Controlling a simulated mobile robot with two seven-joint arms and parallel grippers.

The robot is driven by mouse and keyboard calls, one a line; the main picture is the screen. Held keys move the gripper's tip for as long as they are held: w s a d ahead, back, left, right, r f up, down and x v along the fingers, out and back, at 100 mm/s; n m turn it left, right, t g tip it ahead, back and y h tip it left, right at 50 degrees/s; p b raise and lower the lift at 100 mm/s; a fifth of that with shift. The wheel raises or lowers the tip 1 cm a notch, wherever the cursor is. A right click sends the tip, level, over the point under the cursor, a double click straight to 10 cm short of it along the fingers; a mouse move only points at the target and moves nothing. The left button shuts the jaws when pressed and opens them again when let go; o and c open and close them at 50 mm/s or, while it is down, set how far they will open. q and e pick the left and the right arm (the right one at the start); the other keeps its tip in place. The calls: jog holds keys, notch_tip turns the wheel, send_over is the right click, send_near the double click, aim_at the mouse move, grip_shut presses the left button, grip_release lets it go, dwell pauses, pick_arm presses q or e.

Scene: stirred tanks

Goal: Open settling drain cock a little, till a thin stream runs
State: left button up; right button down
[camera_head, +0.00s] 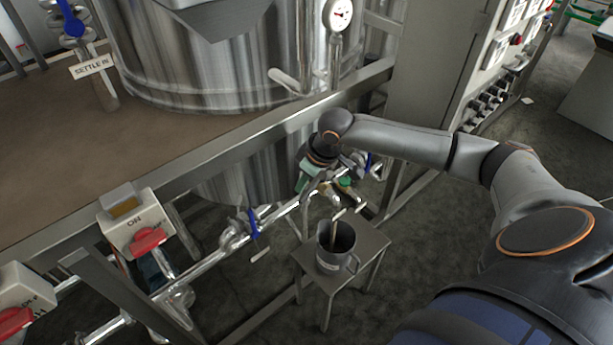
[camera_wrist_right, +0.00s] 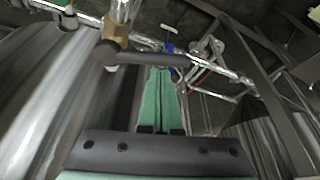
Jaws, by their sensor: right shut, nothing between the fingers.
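In the head view my right gripper (camera_head: 303,182) reaches down beside the pipework under the big steel tank, partly hidden by its own wrist. In the right wrist view its green fingers (camera_wrist_right: 162,75) are shut and empty. A dark lever (camera_wrist_right: 155,57) on a brass hub (camera_wrist_right: 113,32), apparently the drain cock, crosses just beyond the fingertips; I cannot tell whether they touch. In the head view a thin spout (camera_head: 338,212) points down over a grey metal jug (camera_head: 336,262). My left gripper is out of view.
The jug stands on a small metal stool (camera_head: 372,250). A pipe with a blue-handled valve (camera_head: 252,222) runs to the lower left. Another blue handle (camera_head: 368,162) is right of my wrist. A steel frame rail (camera_head: 235,140) lies above.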

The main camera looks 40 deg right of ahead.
dwell(0.3)
jog(key=n+p, duration=0.1)
jog(key=s+n+p, duration=0.1)
jog(key=p, duration=0.1)
jog(key=n+y+p, duration=0.1)
jog(key=shift+s+d+r+g+p, duration=0.2)
jog(key=shift+s+d+g+p, duration=0.05)
jog(key=shift+g+p, duration=0.1)
jog(key=shift+s+f+n, duration=0.1)
jog(key=shift+s+n, duration=0.05)
jog(key=shift+n, duration=0.15)
jog(key=shift+s+d+f+n+p, duration=0.2)
jog(key=shift+s+n+p, duration=0.15)
jog(key=shift+n, duration=0.15)
